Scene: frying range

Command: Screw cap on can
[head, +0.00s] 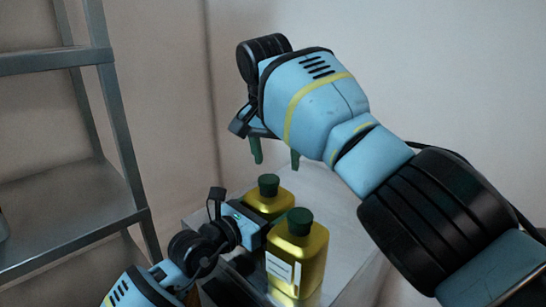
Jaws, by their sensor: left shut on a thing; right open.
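Two yellow-gold cans stand on a light table. The rear can (282,203) has a dark green cap (268,185) on its top, and its lower body is hidden. The front can (312,255) has a dark green cap (299,221) and a white label. My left gripper (266,220) reaches in from the left and is shut, apparently on the rear can, with its fingertips partly hidden by the front can. My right gripper (276,156) is open and empty above the rear can's cap, pointing down, clear of it. I cannot tell whether either cap is tight.
A grey metal shelf rack (75,205) stands at the left. The light tabletop (345,225) is bare to the right of the cans. A plain wall closes the scene behind. My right arm fills much of the right side.

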